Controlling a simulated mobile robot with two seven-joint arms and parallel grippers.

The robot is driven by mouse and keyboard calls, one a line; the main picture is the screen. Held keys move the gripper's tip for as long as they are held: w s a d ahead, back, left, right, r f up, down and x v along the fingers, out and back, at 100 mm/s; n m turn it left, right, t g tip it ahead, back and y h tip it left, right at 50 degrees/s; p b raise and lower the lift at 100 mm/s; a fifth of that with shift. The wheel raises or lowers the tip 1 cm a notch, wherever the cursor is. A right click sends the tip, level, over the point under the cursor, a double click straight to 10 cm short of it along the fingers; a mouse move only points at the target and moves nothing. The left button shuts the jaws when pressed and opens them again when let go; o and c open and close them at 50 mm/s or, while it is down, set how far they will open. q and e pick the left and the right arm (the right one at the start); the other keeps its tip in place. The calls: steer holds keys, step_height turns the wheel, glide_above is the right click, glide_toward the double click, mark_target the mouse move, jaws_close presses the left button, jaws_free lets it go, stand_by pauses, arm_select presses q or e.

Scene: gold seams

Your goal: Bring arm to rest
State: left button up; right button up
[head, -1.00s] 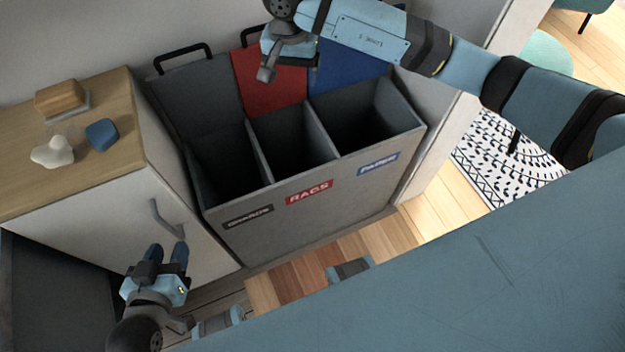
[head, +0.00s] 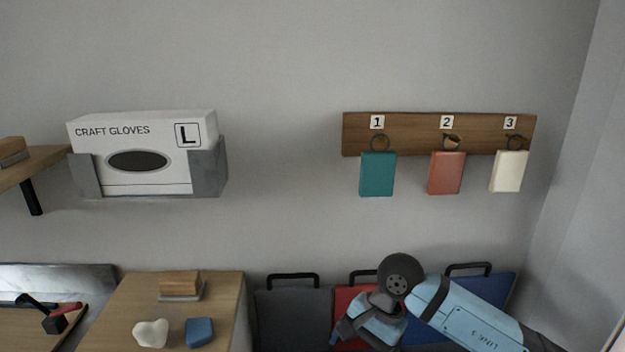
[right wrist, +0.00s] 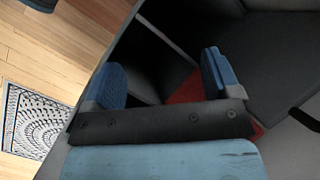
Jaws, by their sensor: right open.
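My right arm reaches in from the lower right of the head view, in front of the raised bin lids. In the right wrist view my right gripper (right wrist: 165,84) is open, with its two blue fingers wide apart and nothing between them. It hangs over the sorting bin (right wrist: 145,42), whose dark compartments show beneath it. In the head view its fingertips are cut off by the bottom edge or hidden. My left gripper is not in view now.
The bin has a grey lid (head: 293,318), a red lid (head: 345,297) and a blue lid (head: 490,292). A wooden cabinet top (head: 120,300) holds a brush (head: 180,284), a white lump (head: 150,333) and a blue block (head: 199,331). A glove box (head: 140,150) and hook board (head: 410,140) hang above.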

steer(key=s+a+r+m+t+y, duration=0.2)
steer(key=s+a+r+m+y, duration=0.7)
steer(key=m+y, duration=0.75)
steer(key=d+f+m+t+h, duration=0.4)
steer(key=m+t, duration=0.5)
steer(key=m, duration=0.6)
steer(key=d+f+m+t+h, duration=0.2)
steer(key=d+m+t+h, duration=0.55)
steer(key=m, duration=0.85)
steer(key=s+d+f+m+g+h+p, duration=0.1)
steer(key=s+d+f+m+g+h, duration=0.15)
steer(key=s+f+m, duration=0.35)
steer(key=s+d+f+m+g+h+p, duration=0.1)
steer(key=s+d+f+m+g+h, duration=0.15)
steer(key=f+m, duration=0.55)
arm_select(q)
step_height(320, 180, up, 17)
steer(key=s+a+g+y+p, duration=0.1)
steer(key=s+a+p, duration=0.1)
steer(key=p, duration=2.6)
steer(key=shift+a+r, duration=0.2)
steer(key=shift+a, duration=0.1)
arm_select(e)
step_height(320, 180, up, 17)
steer(key=s+d+h, duration=0.1)
steer(key=s+d, duration=0.1)
steer(key=shift+d+g, duration=0.35)
steer(key=shift+d, duration=0.05)
